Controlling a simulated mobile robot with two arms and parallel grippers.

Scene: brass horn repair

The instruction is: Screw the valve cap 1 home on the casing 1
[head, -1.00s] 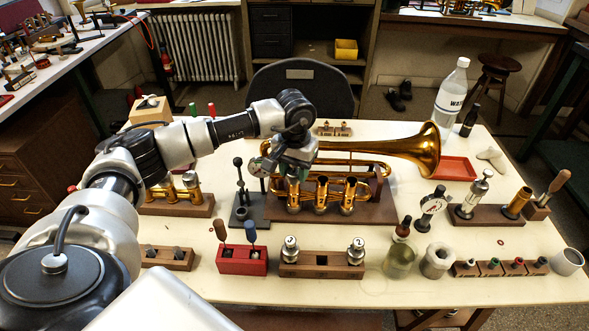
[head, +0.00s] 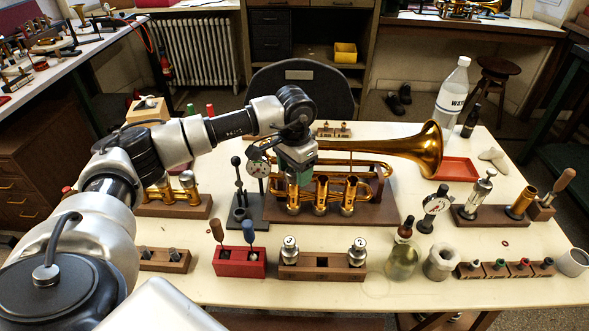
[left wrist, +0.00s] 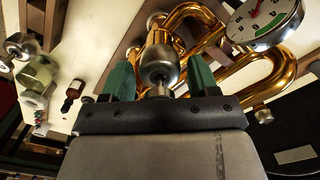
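The brass horn (head: 415,150) lies on a wooden cradle (head: 375,213), with three valve casings upright at its front. My left gripper (head: 303,180) points down over the leftmost one, casing 1 (head: 293,197). In the left wrist view, the silver valve cap 1 (left wrist: 160,66) sits at the top of the casing, with a stem and button rising from it. The cap's thread is hidden. My right gripper is out of view.
A dial gauge (head: 258,168) on a black stand is close left of my gripper, and shows in the left wrist view (left wrist: 263,20). In front are a red tool block (head: 240,263) and a wooden rack (head: 322,270) with two valves. Bottles stand at right.

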